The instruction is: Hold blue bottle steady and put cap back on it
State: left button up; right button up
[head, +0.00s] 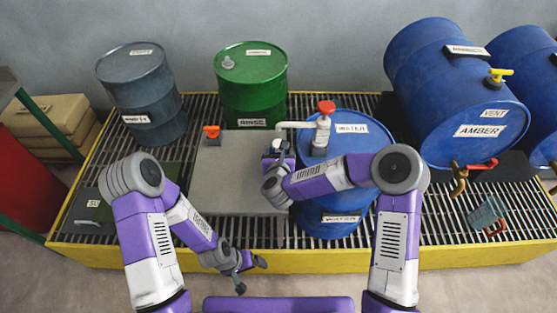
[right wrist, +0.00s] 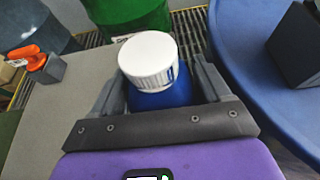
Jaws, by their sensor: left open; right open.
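The blue bottle (right wrist: 160,97) stands between the two fingers of my right gripper (right wrist: 160,88) in the right wrist view. A white ribbed cap (right wrist: 148,60) sits on top of it; I cannot tell whether it is screwed tight. The fingers are open on either side of the bottle. In the head view my right gripper (head: 278,156) is at the right edge of the grey platform, beside the blue drum, and mostly hides the bottle. My left gripper (head: 241,274) is open and empty, low over the front yellow edge, well away from the bottle.
A blue drum (head: 345,215) with a red-topped pump (head: 323,130) stands right of the platform (head: 225,180). An orange-handled grey block (head: 212,136) sits at the platform's back left. A green drum (head: 251,85) stands behind. The platform's left part is clear.

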aim_at(279, 142)
jog(key=shift+w+f, duration=0.2)
jog(key=shift+w, duration=0.35)
jog(key=shift+c, duration=0.4)
jog(key=c, duration=0.9)
jog(key=shift+r, duration=0.15)
jog(key=shift+r, duration=0.3)
notch_tip(279, 142, up, 3)
jog(key=shift+r+p, duration=0.15)
jog(key=shift+p, duration=0.7)
jog(key=s, duration=1.8)
jog(key=shift+f+p, duration=0.3)
jog(key=shift+p, duration=0.15)
